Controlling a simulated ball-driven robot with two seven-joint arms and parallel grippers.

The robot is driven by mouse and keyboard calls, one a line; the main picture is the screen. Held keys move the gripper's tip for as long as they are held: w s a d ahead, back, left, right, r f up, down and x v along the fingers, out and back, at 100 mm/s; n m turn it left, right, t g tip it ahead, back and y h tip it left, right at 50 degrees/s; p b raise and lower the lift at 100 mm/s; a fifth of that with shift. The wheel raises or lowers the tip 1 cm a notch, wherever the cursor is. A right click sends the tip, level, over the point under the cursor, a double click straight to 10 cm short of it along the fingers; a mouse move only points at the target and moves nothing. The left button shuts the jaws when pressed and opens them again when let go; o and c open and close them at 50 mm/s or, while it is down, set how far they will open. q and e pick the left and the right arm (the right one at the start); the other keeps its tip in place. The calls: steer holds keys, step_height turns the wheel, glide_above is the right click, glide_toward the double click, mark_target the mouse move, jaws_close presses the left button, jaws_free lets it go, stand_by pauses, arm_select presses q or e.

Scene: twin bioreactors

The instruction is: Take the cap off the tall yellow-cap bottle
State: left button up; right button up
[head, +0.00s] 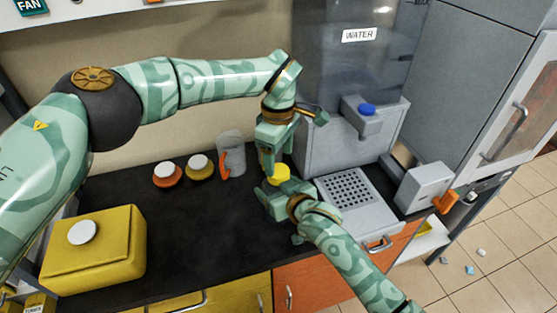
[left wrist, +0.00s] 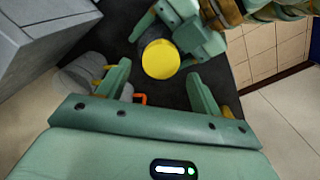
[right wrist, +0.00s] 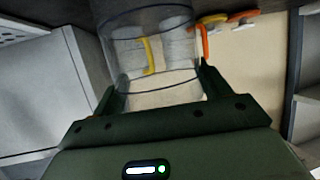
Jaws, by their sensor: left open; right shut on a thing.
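The tall bottle's yellow cap (head: 279,173) is on top of the bottle in the head view. My right gripper (head: 273,192) is shut on the bottle's body below the cap. In the right wrist view the clear bottle (right wrist: 155,70) stands between the fingers (right wrist: 160,88). My left gripper (head: 277,152) is open, pointing down just above the cap. In the left wrist view the cap (left wrist: 160,59) is roughly centred between the open fingers (left wrist: 158,76), apart from both. Most of the bottle is hidden in the head view by my right gripper.
A yellow box (head: 95,252) is front left. The water dispenser (head: 345,130) and its drip tray (head: 346,190) are close on the right.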

mark_target(278, 171)
arm_select(q)
steer(key=r+m, duration=0.1)
steer(key=m, duration=0.1)
steer(key=r+m, duration=0.1)
steer(key=m, duration=0.1)
steer(key=shift+d+r, duration=0.3)
steer(key=m, duration=0.1)
steer(key=r+m, duration=0.1)
steer(key=m, duration=0.1)
steer(key=shift+a, duration=0.2)
steer(key=shift+a+f+m, duration=0.1)
steer(key=shift+m, duration=0.5)
steer(key=shift+s+f+m, duration=0.1)
steer(key=shift+f+m, duration=0.15)
steer(key=shift+m, duration=0.05)
step_height(278, 171, down, 7)
steer(key=shift+f, duration=0.2)
